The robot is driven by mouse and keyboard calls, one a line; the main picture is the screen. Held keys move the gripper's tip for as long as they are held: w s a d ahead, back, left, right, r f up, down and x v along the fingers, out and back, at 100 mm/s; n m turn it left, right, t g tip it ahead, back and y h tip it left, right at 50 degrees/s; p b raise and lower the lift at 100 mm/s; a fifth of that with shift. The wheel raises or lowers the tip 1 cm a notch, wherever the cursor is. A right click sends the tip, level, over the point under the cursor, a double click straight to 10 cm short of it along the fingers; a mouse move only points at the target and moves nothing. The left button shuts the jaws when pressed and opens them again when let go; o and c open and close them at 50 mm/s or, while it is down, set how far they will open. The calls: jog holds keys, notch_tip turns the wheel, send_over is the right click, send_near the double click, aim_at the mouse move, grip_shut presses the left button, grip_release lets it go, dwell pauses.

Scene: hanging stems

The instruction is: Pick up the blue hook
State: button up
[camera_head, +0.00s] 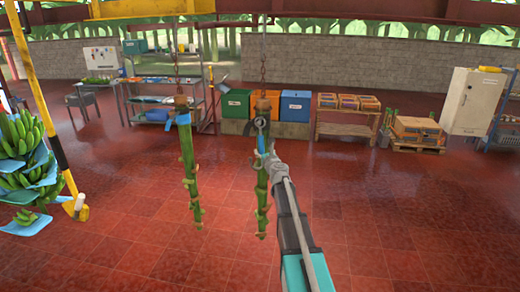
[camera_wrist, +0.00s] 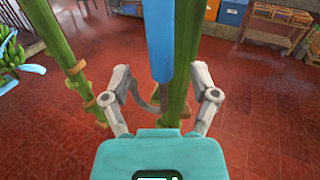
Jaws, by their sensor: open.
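The blue hook (camera_wrist: 160,40) hangs in front of a green stem (camera_wrist: 180,95) in the wrist view. It has a long blue upper part and a grey curved end (camera_wrist: 143,99). My gripper (camera_wrist: 160,78) is open, with one finger on each side of the blue part; I see gaps on both sides. In the head view my gripper (camera_head: 268,152) is at the right-hand hanging stem (camera_head: 262,200), and a small blue piece of the hook (camera_head: 261,143) shows there. The gripper partly hides the stem's upper part.
A second hanging stem (camera_head: 188,165) with a blue piece (camera_head: 183,119) near its top is to the left. Banana bunches (camera_head: 22,150) hang at the far left by a yellow post. Bins (camera_head: 236,103) and shelves stand behind. The red floor between is clear.

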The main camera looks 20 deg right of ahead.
aim_at(262, 149)
jog(key=shift+w+d, duration=0.15)
jog(key=shift+w, duration=0.9)
jog(key=shift+w+d, duration=0.15)
jog(key=shift+w, duration=0.9)
jog(key=shift+c, duration=0.3)
grip_shut()
